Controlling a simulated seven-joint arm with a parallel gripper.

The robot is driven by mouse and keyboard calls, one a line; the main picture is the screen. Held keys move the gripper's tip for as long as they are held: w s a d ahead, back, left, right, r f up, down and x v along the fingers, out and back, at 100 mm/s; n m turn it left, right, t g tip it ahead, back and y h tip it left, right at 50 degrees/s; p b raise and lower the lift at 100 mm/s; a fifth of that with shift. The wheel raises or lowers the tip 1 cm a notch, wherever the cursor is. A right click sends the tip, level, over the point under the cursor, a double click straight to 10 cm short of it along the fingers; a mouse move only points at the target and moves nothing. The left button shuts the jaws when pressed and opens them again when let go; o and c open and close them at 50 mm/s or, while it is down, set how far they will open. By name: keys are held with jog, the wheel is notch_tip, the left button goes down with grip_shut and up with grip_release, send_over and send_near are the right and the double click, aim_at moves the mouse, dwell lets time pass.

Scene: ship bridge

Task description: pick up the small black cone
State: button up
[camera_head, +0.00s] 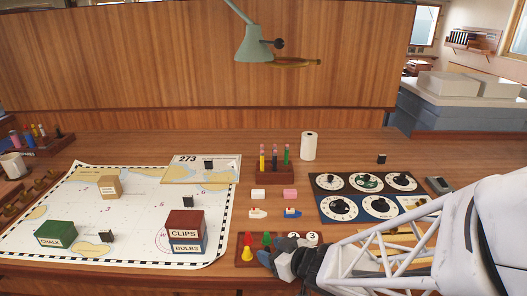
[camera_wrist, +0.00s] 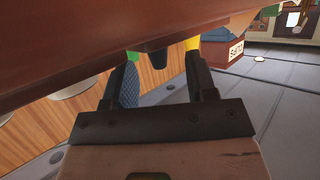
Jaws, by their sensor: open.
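In the head view a red cone (camera_head: 247,240), a green cone (camera_head: 265,239) and a yellow cone (camera_head: 246,254) stand in a low wooden tray (camera_head: 243,264) near the table's front edge. My gripper (camera_head: 268,259) is low over the tray, right beside the yellow cone. The black cone cannot be told apart from my dark gripper there. In the wrist view my gripper (camera_wrist: 161,60) is open. A small black shape (camera_wrist: 152,48), likely the black cone, shows between its fingers, partly hidden. Green (camera_wrist: 133,56) and yellow (camera_wrist: 192,43) pieces show beside it. Contact cannot be told.
Round white pieces marked with numbers (camera_head: 312,237) lie right of the cones. A dial panel (camera_head: 366,190) lies behind my arm. Two small boats (camera_head: 258,213) lie behind the tray.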

jog(key=shift+x, duration=1.1)
jog(key=shift+c, duration=0.5)
grip_shut()
